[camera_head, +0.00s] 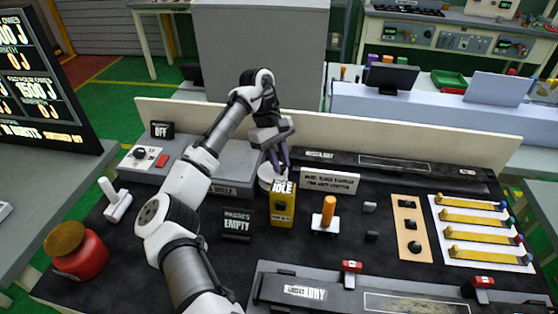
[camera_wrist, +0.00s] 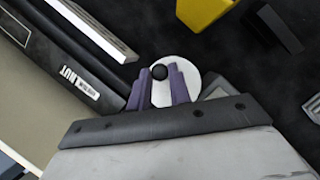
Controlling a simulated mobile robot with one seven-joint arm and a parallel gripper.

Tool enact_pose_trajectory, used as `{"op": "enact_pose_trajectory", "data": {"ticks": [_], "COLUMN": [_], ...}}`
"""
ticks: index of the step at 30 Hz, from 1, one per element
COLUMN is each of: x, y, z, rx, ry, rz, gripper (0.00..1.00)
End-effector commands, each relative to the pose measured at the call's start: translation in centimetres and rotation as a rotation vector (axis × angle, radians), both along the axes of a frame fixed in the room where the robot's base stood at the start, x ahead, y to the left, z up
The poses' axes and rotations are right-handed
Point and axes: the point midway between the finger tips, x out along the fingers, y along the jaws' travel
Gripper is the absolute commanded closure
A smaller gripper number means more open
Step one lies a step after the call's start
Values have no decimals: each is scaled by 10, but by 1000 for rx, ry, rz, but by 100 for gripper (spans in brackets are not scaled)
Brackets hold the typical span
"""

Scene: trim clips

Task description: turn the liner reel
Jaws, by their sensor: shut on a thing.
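The liner reel appears as a white disc (camera_wrist: 186,70) with a small dark knob (camera_wrist: 159,72). In the head view its white rim (camera_head: 265,178) shows behind the yellow box, partly hidden by my gripper and the box. My gripper (camera_head: 279,168) points down at the reel from above. In the wrist view its two purple fingers (camera_wrist: 160,84) stand on either side of the dark knob, shut on it.
The yellow box (camera_head: 283,212) marked IDLE stands just in front of the reel. An orange-handled lever (camera_head: 328,212) and a sign (camera_head: 330,182) are to the right. A grey box (camera_head: 235,165) is to the left, and a cream wall (camera_head: 400,145) runs behind.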

Motion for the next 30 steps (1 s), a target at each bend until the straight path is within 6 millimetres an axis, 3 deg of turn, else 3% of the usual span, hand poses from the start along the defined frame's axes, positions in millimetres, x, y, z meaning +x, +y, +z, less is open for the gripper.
{"op": "enact_pose_trajectory", "data": {"ticks": [30], "x": [16], "y": [3], "z": [-1], "rx": [-1], "ry": [3], "rz": [960], "gripper": [100]}}
